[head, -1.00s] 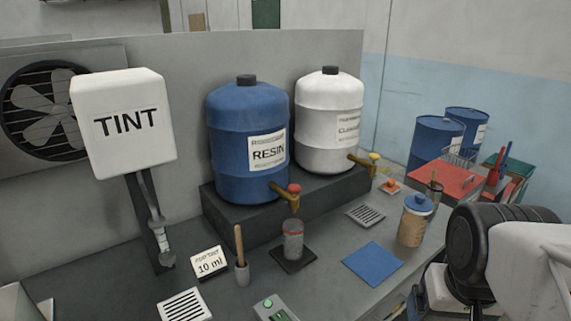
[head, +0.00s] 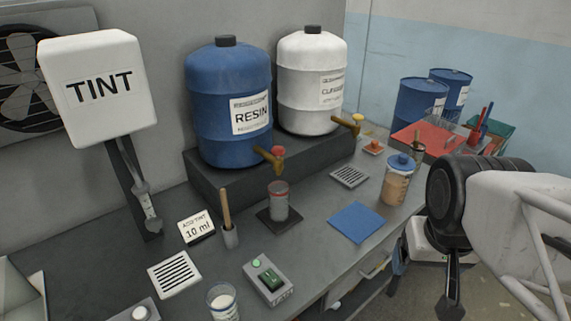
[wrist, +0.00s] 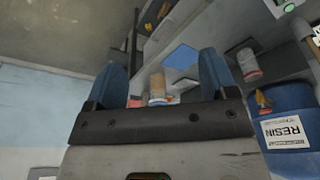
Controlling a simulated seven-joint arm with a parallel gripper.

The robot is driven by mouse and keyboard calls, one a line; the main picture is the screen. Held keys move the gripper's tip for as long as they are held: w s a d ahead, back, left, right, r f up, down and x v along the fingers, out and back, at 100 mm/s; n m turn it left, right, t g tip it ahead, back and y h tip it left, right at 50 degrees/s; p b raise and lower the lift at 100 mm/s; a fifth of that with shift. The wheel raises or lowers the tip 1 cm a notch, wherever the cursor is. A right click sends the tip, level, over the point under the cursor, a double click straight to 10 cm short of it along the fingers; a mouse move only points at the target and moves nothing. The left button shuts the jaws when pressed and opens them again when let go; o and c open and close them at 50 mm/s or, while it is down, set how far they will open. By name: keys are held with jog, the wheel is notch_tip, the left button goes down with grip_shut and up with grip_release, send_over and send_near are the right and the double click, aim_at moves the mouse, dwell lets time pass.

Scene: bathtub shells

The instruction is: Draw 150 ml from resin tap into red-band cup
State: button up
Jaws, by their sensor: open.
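The clear cup with a red band (head: 278,203) stands upright on a dark square pad (head: 267,222), below the resin tap (head: 272,157). That tap has a red knob and sticks out of the blue RESIN drum (head: 228,95). The cup looks empty, though its inside is hard to make out. My gripper (wrist: 160,70) is open and empty, its two blue fingers apart in the wrist view. In the head view my gripper is at the right, beyond the bench's right edge and away from the cup. The cup also shows in the wrist view (wrist: 248,66).
A white drum (head: 312,85) with a yellow-knobbed tap stands beside the RESIN drum. A blue-lidded jar (head: 398,180), a blue mat (head: 357,222), a stir-stick holder (head: 230,233), a green-button device (head: 268,281) and a white-filled cup (head: 222,303) occupy the bench. A TINT dispenser (head: 98,88) hangs left.

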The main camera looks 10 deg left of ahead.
jog(key=shift+w+a+r, duration=0.1)
jog(key=shift+w+r, duration=0.1)
jog(key=shift+w, duration=0.05)
jog(key=c, duration=0.4)
jog(key=shift+m, duration=0.5)
jog(key=w+r, duration=0.1)
jog(key=w+a, duration=0.1)
jog(key=w+r, duration=0.1)
jog(key=w, duration=0.1)
jog(key=shift+a+r, duration=0.25)
jog(key=shift+r, duration=0.1)
grip_shut()
jog(key=w+a+r+m, duration=0.1)
jog(key=w+a+r, duration=0.2)
jog(key=w, duration=0.2)
jog(key=w+a+r+m+g, duration=0.1)
jog(key=w+a+r, duration=0.15)
jog(key=w, duration=0.25)
jog(key=w+a+r+m, duration=0.1)
jog(key=w+a+r, duration=0.15)
jog(key=w, duration=0.25)
jog(key=w+a+r+m+g, duration=0.1)
jog(key=w+a+r+m, duration=0.2)
jog(key=w+a, duration=1.3)
jog(key=shift+a+r+m+g, duration=0.2)
jog(key=shift+a+m+g, duration=0.1)
jog(key=shift+a+m, duration=0.75)
jog(key=shift+a, duration=0.1)
